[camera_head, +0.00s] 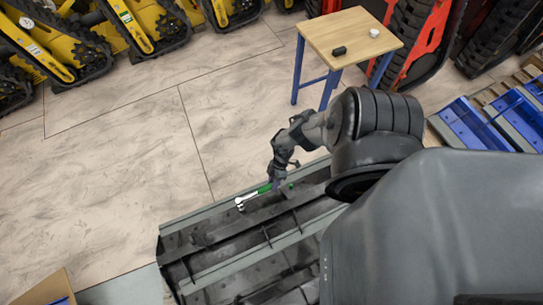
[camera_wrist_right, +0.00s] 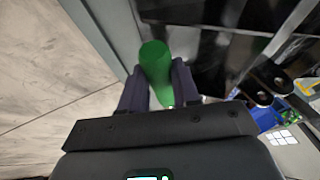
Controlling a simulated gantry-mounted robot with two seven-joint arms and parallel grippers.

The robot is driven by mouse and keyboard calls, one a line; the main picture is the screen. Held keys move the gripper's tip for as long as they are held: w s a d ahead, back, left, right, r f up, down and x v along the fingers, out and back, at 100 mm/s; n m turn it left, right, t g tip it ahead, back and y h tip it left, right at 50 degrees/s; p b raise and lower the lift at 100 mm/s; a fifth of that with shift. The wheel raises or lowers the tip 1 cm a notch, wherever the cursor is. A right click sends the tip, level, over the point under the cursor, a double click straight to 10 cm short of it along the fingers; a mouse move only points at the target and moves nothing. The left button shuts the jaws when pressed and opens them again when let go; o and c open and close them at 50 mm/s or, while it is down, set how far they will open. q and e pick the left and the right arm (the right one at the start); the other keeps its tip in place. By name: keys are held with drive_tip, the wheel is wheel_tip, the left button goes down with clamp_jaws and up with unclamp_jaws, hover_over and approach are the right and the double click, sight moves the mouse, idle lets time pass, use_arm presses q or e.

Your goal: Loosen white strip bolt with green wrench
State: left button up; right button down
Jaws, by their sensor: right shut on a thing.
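My right gripper (camera_head: 272,184) is shut on the wrench's green handle. In the right wrist view the green handle (camera_wrist_right: 155,62) stands between the two fingers of my right gripper (camera_wrist_right: 158,88). I cannot make out the white strip bolt apart from the pale wrench head. My left gripper is not in view.
A small wooden table (camera_head: 352,38) with blue legs holds a black item (camera_head: 339,51) and a white item (camera_head: 374,33). Yellow tracked carriers (camera_head: 140,25) stand at the back left. Blue parts (camera_head: 470,124) lie on pallets at the right.

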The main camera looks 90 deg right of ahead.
drive_tip(key=shift+a+f+b, duration=0.2)
drive_tip(key=shift+f+b, duration=0.15)
drive_tip(key=shift+f, duration=0.05)
idle(0.6)
drive_tip(key=shift+d, duration=0.1)
idle(0.6)
drive_tip(key=shift+s+a+f+b, duration=0.1)
drive_tip(key=shift+a+f+b, duration=0.1)
drive_tip(key=shift+f+b, duration=0.3)
idle(1.0)
drive_tip(key=c, duration=1.4)
unclamp_jaws()
clamp_jaws()
